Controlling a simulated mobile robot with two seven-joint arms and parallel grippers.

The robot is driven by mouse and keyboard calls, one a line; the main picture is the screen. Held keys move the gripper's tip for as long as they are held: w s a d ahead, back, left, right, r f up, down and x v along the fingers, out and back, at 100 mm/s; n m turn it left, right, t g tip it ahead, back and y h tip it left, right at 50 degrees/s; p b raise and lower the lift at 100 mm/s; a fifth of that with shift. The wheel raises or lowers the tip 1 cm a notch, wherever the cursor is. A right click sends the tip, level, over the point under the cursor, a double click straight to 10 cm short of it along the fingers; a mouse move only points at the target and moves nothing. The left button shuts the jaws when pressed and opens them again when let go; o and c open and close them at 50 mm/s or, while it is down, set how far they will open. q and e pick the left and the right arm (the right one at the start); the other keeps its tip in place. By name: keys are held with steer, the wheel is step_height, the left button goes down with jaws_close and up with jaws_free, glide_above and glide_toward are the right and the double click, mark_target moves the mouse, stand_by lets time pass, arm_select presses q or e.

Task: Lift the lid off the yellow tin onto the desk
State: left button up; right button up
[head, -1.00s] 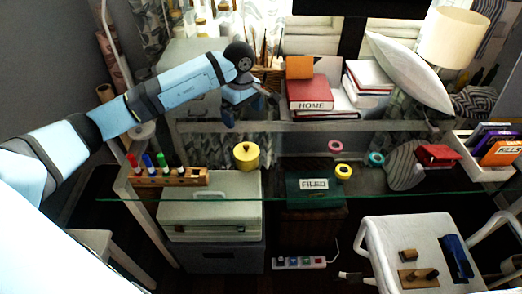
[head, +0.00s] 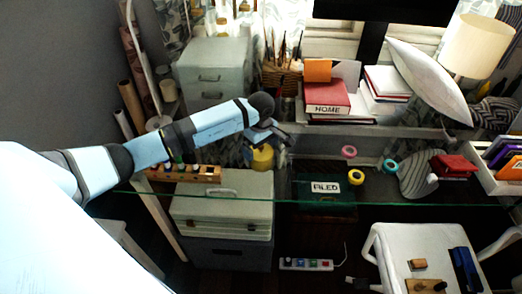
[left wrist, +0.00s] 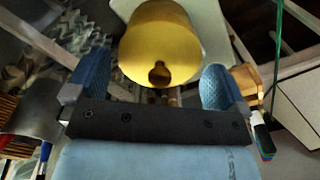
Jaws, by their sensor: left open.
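The yellow tin (head: 263,159) stands on the glass desk in the head view, partly hidden behind my left gripper (head: 266,137). In the left wrist view the yellow lid (left wrist: 160,35) faces me, with a small round knob (left wrist: 159,74) at its near side. My left gripper (left wrist: 155,66) is open, with its blue fingers spread to either side of the lid and knob. The fingers look apart from the lid. My right gripper is not in view.
A wooden pen rack (head: 185,173) stands left of the tin on the glass desk (head: 240,197). Pink (head: 348,151), yellow (head: 356,177) and teal (head: 390,166) rings lie to the right. Books (head: 327,98) and a brush basket (head: 282,76) are behind.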

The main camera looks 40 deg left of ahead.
arm_select(q)
steer(key=shift+f, duration=0.1)
steer(key=shift+c, duration=0.2)
steer(key=c, duration=0.6)
